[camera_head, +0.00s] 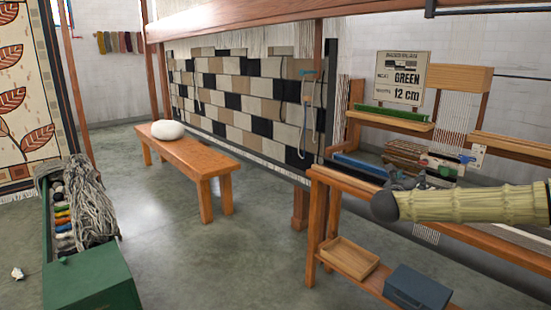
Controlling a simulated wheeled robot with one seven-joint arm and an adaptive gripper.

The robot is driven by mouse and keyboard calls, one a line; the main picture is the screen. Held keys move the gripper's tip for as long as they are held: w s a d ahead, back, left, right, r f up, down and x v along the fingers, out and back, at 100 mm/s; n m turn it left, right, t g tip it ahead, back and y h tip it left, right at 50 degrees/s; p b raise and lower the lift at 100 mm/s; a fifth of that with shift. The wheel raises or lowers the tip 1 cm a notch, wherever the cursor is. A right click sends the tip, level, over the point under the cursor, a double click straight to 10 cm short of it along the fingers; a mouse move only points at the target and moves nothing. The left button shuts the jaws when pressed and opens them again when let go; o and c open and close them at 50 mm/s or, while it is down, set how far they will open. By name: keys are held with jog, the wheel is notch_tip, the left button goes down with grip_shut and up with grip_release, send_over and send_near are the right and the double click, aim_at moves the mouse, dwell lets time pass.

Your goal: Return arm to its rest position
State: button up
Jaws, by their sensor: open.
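My arm reaches in from the right edge in a pale yellow-green segmented sleeve with a dark end cap. My gripper (404,182) is the small dark shape just above that cap, in front of the loom bench. It is partly hidden by my own arm, and its fingers are hard to make out. I see nothing held in it.
A wooden tray (348,257) and a blue-grey box (417,288) sit on a low shelf. A green crate (92,278) of skeins and a wooden bench (198,155) stand left, with open floor between.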

jog(key=s+a+f+n+y+b, duration=0.1)
jog(key=s+a+f+n+y, duration=0.2)
jog(key=a+f+n, duration=0.55)
jog(key=s+a+f+n+y+b, duration=0.1)
jog(key=s+a+f+n+y, duration=0.35)
jog(key=f, duration=0.75)
jog(key=s+a+f+n+y+b, duration=0.15)
jog(key=a+f+n, duration=0.35)
jog(key=a+f, duration=0.5)
jog(key=s+a+f+n+g+y+b, duration=0.3)
jog(key=s+f+n+g, duration=0.8)
jog(key=s+f, duration=1.6)
jog(key=s+d+f+n+g, duration=0.1)
jog(key=s+d+f+n, duration=0.15)
jog(key=s+n, duration=0.65)
jog(key=s+d+f+n+g, duration=0.1)
jog(key=s+d+n, duration=0.2)
jog(key=s, duration=1.1)
notch_tip(320, 180, up, 38)
jog(key=p, duration=3.7)
jog(key=shift+s+d+g+h+p, duration=0.15)
jog(key=shift+s+g+h+p, duration=0.05)
jog(key=shift+g+h+p, duration=0.1)
jog(key=shift+c, duration=0.4)
